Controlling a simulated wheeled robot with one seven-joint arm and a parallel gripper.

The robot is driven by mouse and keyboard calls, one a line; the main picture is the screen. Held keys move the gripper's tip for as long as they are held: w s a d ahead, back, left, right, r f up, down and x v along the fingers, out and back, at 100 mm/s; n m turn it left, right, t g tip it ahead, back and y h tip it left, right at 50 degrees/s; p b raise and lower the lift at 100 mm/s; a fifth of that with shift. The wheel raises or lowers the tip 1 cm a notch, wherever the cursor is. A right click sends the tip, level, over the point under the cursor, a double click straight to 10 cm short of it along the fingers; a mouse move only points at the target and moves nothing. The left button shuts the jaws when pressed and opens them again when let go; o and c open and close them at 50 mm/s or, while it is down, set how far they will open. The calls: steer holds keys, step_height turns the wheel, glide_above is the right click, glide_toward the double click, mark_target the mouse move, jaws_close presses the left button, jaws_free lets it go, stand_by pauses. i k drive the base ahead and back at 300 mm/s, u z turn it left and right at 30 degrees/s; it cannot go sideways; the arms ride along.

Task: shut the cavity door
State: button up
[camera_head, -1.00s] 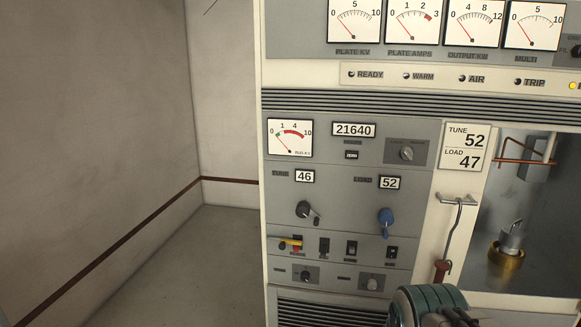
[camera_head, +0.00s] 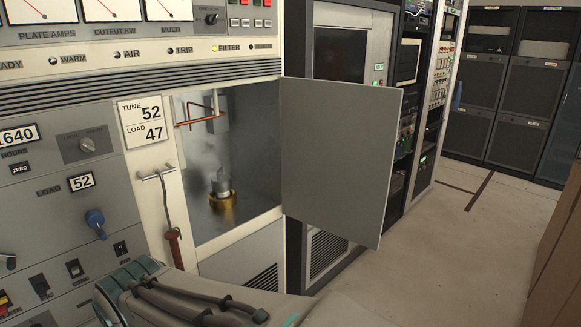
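The cavity door (camera_head: 338,160) is a flat grey panel. It stands swung open, out from the right edge of the cavity opening. The cavity (camera_head: 255,150) shows inside as a bright metal box with a copper pipe (camera_head: 203,122) at the upper left and a metal tube on a brass base (camera_head: 222,190). My arm crosses the bottom of the view, below the opening. My gripper is not in view, so its fingers are hidden from me.
A hooked rod with a red handle (camera_head: 172,235) hangs on the cream panel left of the cavity. Knobs and meters fill the rack further left. More racks (camera_head: 510,80) stand behind. The floor (camera_head: 455,250) right of the door is clear. A brown box-like thing (camera_head: 557,250) stands at the right edge.

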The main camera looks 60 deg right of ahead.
mark_target(339, 139)
steer(key=z, duration=3.2)
steer(key=i, duration=4)
steer(key=u, duration=4.35)
